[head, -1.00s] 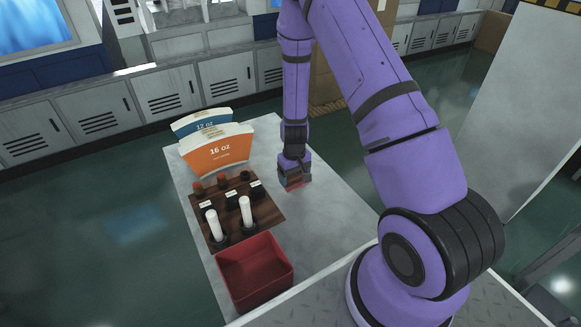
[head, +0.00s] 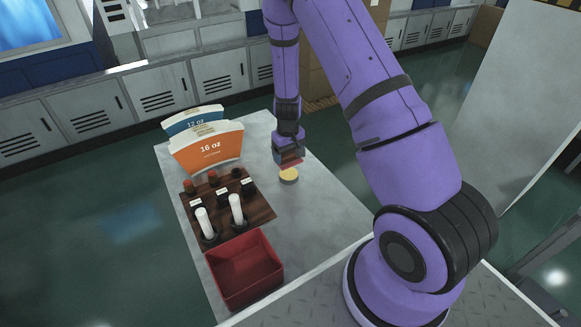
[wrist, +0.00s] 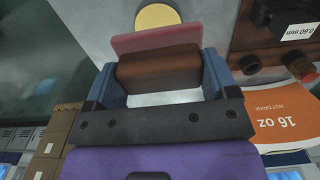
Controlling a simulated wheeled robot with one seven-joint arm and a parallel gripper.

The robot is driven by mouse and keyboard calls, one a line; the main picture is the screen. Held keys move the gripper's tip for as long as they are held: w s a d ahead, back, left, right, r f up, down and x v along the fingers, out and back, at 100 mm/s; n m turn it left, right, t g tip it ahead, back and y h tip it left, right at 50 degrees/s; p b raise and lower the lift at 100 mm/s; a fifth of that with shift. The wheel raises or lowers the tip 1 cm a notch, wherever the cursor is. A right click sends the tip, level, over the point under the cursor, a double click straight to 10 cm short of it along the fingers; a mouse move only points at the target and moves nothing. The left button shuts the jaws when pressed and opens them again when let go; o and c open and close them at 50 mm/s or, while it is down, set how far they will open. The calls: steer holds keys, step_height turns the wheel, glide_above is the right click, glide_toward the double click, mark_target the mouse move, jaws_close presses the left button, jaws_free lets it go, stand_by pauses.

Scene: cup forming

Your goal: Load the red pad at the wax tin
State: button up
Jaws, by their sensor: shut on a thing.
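My gripper (head: 289,154) is shut on the brown block of the red pad (head: 291,164). In the wrist view, the block sits between both blue fingers and the pad's red face (wrist: 155,40) points away from the palm. The round wax tin (head: 288,175), with a pale yellow top, stands on the table just in front of and below the pad. It also shows in the wrist view (wrist: 157,16), beyond the red face. The pad looks apart from the tin, held above the table; the exact gap is hard to tell.
A dark wooden rack (head: 252,213) with white rods and several small knobbed pieces lies left of the tin. A red open bin (head: 243,268) is at the front. Orange (head: 207,147) and blue paper stacks stand behind the rack. The table's right side (head: 335,212) is clear.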

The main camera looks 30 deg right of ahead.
mark_target(289, 173)
steer(key=shift+w+d+r, duration=0.15)
steer(key=shift+w, duration=0.1)
steer(key=shift+f, duration=2.9)
steer(key=shift+f, duration=0.55)
steer(key=shift+r, duration=3.5)
